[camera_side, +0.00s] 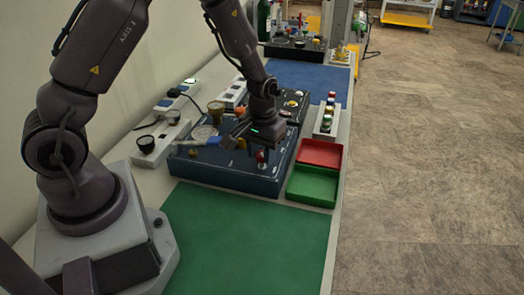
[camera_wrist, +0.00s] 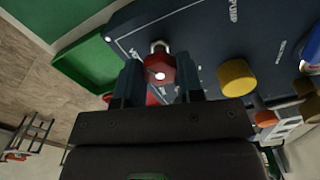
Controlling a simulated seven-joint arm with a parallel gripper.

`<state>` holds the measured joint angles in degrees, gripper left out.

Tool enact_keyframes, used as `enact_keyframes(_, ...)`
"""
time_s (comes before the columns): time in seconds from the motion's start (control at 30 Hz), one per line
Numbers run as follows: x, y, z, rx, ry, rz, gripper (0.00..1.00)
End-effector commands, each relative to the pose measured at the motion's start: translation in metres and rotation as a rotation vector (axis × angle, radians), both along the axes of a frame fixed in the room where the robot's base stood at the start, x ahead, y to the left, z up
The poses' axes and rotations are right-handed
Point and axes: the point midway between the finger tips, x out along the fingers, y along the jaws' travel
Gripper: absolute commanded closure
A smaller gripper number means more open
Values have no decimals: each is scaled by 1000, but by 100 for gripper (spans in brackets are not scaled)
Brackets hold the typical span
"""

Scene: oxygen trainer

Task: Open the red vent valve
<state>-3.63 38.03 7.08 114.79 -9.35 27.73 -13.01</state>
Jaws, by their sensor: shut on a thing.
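The red vent valve (camera_side: 261,156) is a small red knob on the top right of the dark blue trainer box (camera_side: 225,180). In the wrist view the red knob (camera_wrist: 160,70) sits between the two dark fingers of my gripper (camera_wrist: 160,80), with a pale metal stem above it. My gripper (camera_side: 262,150) points down over the box in the side view and is shut on the knob. The fingers partly hide the knob's sides, and its turn angle cannot be told.
A yellow knob (camera_wrist: 236,78) stands close to my fingers on the panel, with an orange part (camera_wrist: 265,118) beyond it. A red tray (camera_side: 320,152) and a green tray (camera_side: 312,186) lie right of the box. The green mat (camera_side: 245,235) in front is clear.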

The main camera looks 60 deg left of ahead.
Motion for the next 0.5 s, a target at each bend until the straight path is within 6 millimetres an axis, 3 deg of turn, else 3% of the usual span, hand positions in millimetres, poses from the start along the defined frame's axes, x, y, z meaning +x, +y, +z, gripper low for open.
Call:
enact_keyframes(0.4, 0, 0, 1, -2, -1, 9, 89)
enact_keyframes(0.43, 0, 0, 1, -2, -1, 9, 58)
enact_keyframes(0.5, 0, 0, 1, -2, -1, 8, 42)
